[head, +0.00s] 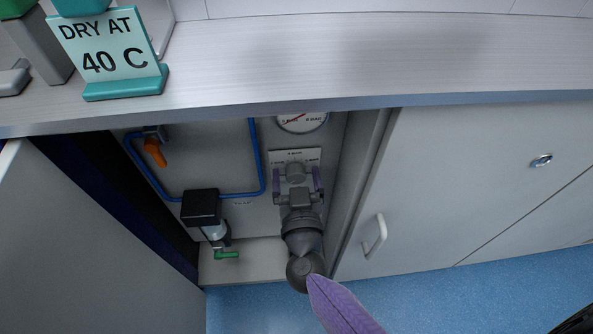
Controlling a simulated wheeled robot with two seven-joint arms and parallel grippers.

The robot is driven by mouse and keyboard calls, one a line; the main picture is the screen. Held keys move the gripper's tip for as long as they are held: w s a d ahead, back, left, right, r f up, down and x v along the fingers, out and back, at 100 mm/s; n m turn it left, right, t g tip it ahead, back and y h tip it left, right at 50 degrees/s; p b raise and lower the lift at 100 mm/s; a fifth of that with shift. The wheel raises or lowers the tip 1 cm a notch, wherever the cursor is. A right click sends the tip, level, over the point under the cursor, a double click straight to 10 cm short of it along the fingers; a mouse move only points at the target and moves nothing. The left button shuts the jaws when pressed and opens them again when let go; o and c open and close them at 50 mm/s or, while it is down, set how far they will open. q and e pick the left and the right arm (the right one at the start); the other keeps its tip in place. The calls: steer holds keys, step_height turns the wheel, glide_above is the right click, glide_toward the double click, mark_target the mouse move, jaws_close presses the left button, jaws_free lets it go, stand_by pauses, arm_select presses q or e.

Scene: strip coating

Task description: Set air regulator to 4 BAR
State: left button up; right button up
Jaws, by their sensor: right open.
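The air regulator knob (295,171) is a grey round part on a pale plate (294,155) inside the open cabinet. The plate carries small BAR markings, with one at the top and one to the right. My right gripper (298,180) reaches in from below. Its purple-lined fingers stand apart, one on each side of the knob; I cannot tell whether they touch it. The pressure gauge (302,121) above has a red needle, and the counter edge hides its upper part. My left gripper is not in view.
The counter (330,55) overhangs the cabinet. Left of the regulator are blue tubing (262,165), an orange lever (154,152) and a black-topped filter unit (201,207) with a green valve (227,255). An open door (85,240) stands left. A "DRY AT 40 C" sign (107,48) stands on the counter.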

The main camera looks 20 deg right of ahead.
jaws_close()
stand_by(0.3)
